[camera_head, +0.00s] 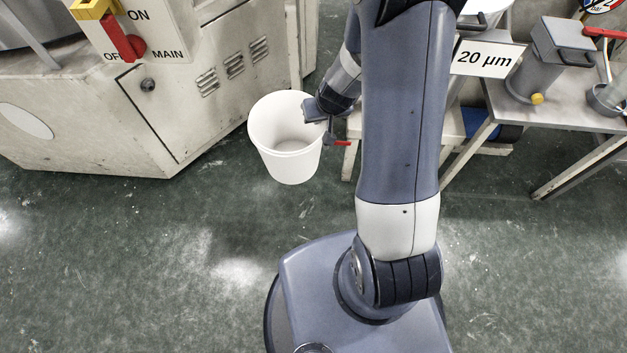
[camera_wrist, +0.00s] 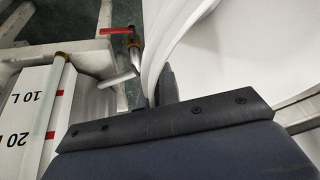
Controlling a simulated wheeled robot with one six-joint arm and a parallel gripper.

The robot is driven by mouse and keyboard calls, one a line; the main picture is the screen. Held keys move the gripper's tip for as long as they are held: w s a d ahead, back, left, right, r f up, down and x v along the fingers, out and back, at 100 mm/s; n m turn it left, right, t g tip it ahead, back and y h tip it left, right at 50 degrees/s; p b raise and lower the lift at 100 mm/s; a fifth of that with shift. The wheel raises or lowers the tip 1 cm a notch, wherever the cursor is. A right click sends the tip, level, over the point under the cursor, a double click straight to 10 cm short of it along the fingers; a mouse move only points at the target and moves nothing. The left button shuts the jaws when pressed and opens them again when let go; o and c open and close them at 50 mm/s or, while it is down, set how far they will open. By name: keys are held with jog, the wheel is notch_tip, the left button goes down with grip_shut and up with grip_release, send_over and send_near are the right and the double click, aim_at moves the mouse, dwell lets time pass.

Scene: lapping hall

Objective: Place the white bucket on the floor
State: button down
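The white bucket (camera_head: 292,168) is upright beside the grey machine cabinet, its open top facing up and its visible inside empty. My gripper (camera_head: 316,110) is at the right side of its rim, with the jaws closed over the bucket's wall. In the wrist view the white wall and rim (camera_wrist: 185,35) run down between the dark jaw parts of my gripper (camera_wrist: 160,105). The floor (camera_head: 200,230) is dark green and scuffed. No clear gap or contact shows under the bucket, so I cannot tell its height.
The machine cabinet (camera_head: 140,105) stands left of and behind the bucket. A red-handled tap (camera_head: 338,143) is close on its right; its handle also shows in the wrist view (camera_wrist: 115,31), near a tank with a litre scale (camera_wrist: 30,115). A metal table (camera_head: 560,110) stands right. Front-left floor is clear.

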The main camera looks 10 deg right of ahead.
notch_tip(320, 180, down, 14)
jog(key=b, duration=1.2)
jog(key=s+a+f+m+g+h, duration=0.1)
jog(key=s+a+f+m, duration=0.2)
jog(key=f+m, duration=0.3)
jog(key=s+a+f+m+g+h, duration=0.1)
jog(key=a+f+m, duration=0.5)
jog(key=f, duration=0.8)
jog(key=s+a+f+m+g+h, duration=0.1)
jog(key=s+a+f+m+h, duration=0.2)
jog(key=f, duration=0.7)
jog(key=s+a+m, duration=0.1)
jog(key=s+m, duration=0.1)
jog(key=m, duration=0.1)
jog(key=shift+s+a+f+p, duration=0.15)
jog(key=shift+a+f+p, duration=0.1)
jog(key=shift+a+p, duration=0.1)
